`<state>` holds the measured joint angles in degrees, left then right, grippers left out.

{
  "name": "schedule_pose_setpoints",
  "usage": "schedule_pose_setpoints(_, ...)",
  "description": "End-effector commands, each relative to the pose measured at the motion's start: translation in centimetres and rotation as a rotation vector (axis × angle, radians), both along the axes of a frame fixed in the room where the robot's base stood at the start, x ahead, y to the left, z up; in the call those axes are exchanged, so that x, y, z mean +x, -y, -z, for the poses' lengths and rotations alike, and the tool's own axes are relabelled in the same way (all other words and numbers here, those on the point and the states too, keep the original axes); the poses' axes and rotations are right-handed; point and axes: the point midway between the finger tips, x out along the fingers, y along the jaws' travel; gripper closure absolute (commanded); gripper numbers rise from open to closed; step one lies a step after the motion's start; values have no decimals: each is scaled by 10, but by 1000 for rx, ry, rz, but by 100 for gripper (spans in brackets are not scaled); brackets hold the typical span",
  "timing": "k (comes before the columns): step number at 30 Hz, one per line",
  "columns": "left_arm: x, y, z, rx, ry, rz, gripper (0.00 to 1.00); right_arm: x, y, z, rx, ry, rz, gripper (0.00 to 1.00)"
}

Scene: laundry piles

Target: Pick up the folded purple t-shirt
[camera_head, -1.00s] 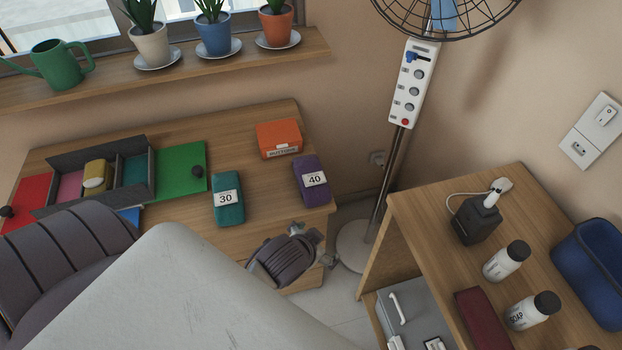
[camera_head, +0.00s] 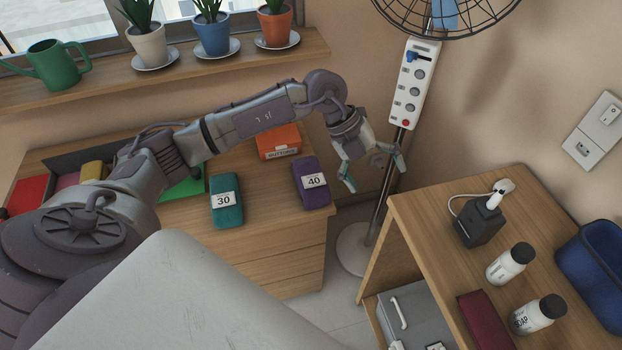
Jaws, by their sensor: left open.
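The folded purple t-shirt (camera_head: 303,194) with a white "40" label lies at the right end of the wooden dresser top (camera_head: 265,205). My left arm reaches in from the left across the dresser. My left gripper (camera_head: 376,175) is open and empty. In the picture it shows just right of the purple t-shirt, past the dresser's right edge and apart from the shirt. My right gripper is not in view.
A teal folded item (camera_head: 227,211) labelled "30" and an orange box (camera_head: 279,145) lie near the shirt. The fan's stand (camera_head: 386,195) is close to the gripper. A wooden shelf unit (camera_head: 510,205) with bottles stands at the right.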

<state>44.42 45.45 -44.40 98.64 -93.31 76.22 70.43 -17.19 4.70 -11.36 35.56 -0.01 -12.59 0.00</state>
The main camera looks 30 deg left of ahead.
Motion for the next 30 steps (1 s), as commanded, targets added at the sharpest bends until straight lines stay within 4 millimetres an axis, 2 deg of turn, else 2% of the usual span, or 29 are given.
schedule_pose_setpoints(1, 7, -40, 1, 153, -30, -44, 0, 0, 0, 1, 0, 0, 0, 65)
schedule_pose_setpoints(3, 9, -87, -1, 327, -79, -111, 0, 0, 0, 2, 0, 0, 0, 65)
schedule_pose_setpoints(6, 8, -136, -10, 501, -133, -201, 0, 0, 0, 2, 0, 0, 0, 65)
schedule_pose_setpoints(9, 6, -162, -16, 591, -164, -258, 0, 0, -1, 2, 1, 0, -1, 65)
schedule_pose_setpoints(13, 4, -171, -5, 625, -180, -277, 0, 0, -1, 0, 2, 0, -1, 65)
schedule_pose_setpoints(22, 4, -169, 52, 620, -180, -273, 0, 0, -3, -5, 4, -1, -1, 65)
schedule_pose_setpoints(30, 5, -167, 73, 619, -178, -272, 0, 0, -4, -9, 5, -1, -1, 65)
